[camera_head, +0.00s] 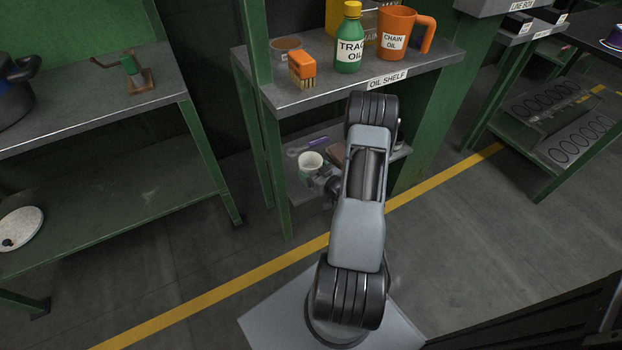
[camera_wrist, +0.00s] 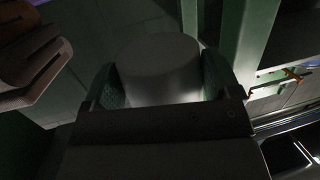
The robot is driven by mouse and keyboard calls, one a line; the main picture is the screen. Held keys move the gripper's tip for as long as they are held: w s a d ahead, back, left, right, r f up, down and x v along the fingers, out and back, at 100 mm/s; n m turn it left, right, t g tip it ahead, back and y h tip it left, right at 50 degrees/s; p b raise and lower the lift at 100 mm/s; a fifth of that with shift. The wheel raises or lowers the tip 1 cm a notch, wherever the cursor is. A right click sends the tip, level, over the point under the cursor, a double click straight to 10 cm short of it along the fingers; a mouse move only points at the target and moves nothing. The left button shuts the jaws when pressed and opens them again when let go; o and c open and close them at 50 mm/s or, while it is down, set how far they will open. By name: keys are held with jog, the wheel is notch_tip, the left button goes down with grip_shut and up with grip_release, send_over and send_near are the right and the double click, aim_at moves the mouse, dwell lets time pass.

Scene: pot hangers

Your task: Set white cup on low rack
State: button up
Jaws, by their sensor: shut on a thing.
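A white cup (camera_head: 311,161) shows in the head view at the lower shelf (camera_head: 308,193) under the oil shelf. In the wrist view the cup (camera_wrist: 162,68) looks grey and dim, with its side between the two green-padded fingers. My gripper (camera_wrist: 160,88) is shut on the cup; in the head view my gripper (camera_head: 325,177) is partly hidden by my arm. I cannot tell whether the cup touches the shelf or is held above it.
The upper oil shelf (camera_head: 295,101) holds an orange brush (camera_head: 302,69), a green bottle (camera_head: 349,40) and an orange jug (camera_head: 397,32). A green post (camera_head: 256,45) stands left of the cup. Brownish items (camera_wrist: 32,62) lie left of the cup in the wrist view.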

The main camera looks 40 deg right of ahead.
jog(key=w+f, duration=0.1)
jog(key=f, duration=0.1)
jog(key=w+f+b, duration=0.1)
jog(key=w+f, duration=0.1)
jog(key=shift+d, duration=0.15)
jog(key=shift+w+f+b, duration=0.15)
jog(key=shift+f+b, duration=0.35)
jog(key=shift+f, duration=0.35)
jog(key=shift+w+f+b, duration=0.15)
jog(key=shift+f+b, duration=0.3)
jog(key=shift+f, duration=0.4)
jog(key=shift+f, duration=0.15)
jog(key=o, duration=1.1)
